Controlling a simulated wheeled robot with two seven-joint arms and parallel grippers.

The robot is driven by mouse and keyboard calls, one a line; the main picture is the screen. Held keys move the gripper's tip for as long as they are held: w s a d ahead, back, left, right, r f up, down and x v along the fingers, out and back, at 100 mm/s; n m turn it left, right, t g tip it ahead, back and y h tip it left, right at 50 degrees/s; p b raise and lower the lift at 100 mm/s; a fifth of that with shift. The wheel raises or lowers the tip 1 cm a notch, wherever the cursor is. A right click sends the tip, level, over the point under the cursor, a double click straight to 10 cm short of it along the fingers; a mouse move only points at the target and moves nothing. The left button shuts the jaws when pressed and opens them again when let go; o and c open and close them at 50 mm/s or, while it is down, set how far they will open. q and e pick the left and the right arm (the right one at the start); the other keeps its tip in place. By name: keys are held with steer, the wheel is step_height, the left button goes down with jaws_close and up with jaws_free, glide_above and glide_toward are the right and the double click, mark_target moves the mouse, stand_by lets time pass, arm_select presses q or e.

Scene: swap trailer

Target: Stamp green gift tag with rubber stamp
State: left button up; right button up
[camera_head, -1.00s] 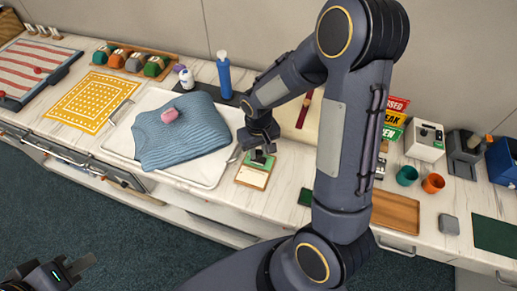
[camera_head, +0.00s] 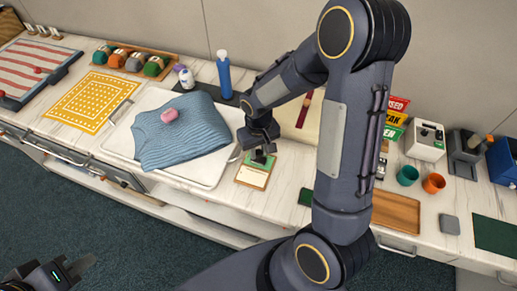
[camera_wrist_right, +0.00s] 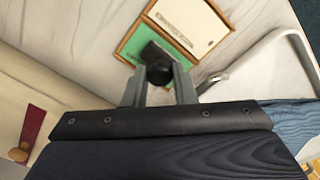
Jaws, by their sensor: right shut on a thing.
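The right wrist view shows the green panel (camera_wrist_right: 133,47) and the cream panel with a line of print (camera_wrist_right: 190,22). My right gripper (camera_head: 262,153) is shut on the rubber stamp (camera_wrist_right: 155,62), dark with a round black knob, over the green panel. I cannot tell whether the stamp touches it. My left gripper (camera_head: 76,268) hangs low at bottom left, away from the counter; its jaw gap is unclear.
The white tray (camera_head: 205,181) with a folded blue sweater (camera_head: 180,135) and pink block (camera_head: 169,115) is close on the left. A blue bottle (camera_head: 224,76) stands behind. Teal (camera_head: 407,176) and orange (camera_head: 433,183) cups stand right, beyond a wooden board (camera_head: 397,212).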

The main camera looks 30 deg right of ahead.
steer(key=shift+r+p, duration=2.6)
steer(key=shift+r, duration=0.9)
